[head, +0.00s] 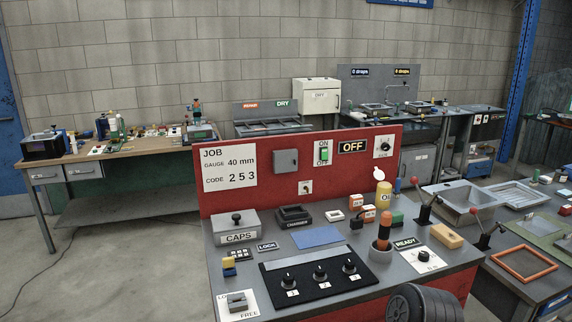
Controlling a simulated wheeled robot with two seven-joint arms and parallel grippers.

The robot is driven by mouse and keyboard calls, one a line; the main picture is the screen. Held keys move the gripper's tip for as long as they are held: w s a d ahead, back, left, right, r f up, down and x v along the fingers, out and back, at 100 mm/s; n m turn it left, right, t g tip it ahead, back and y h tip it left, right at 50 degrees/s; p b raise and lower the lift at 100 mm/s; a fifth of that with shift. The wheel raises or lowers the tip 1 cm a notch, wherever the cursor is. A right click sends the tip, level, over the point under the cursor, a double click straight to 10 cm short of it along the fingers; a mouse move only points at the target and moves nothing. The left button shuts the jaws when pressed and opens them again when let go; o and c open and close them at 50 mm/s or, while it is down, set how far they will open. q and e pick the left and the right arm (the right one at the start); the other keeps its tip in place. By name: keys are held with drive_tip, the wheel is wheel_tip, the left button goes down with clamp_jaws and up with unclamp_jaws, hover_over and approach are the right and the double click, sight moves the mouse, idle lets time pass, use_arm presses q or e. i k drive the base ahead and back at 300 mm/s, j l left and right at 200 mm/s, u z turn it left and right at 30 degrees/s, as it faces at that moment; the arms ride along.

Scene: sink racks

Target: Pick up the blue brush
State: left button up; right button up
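I cannot make out a blue brush for certain in the head view. Blue things that show are a flat blue mat (317,238) on the near grey bench and a small yellow-and-blue object (229,266) at that bench's left edge, too small to identify.
The near bench has a red back panel (300,165), a dark knob panel (316,278) and a CAPS box (236,226). Metal sinks (466,197) and an orange-framed tray (523,264) lie to the right. A cluttered wooden bench (150,149) stands far left; the floor between is open.

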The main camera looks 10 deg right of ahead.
sight(396, 193)
drive_tip(key=i+j+z, duration=0.15)
drive_tip(key=z, duration=0.3)
drive_tip(key=i+j+z, duration=0.1)
drive_tip(key=z, duration=0.3)
drive_tip(key=j+z, duration=0.3)
drive_tip(key=z, duration=0.15)
drive_tip(key=i, duration=0.05)
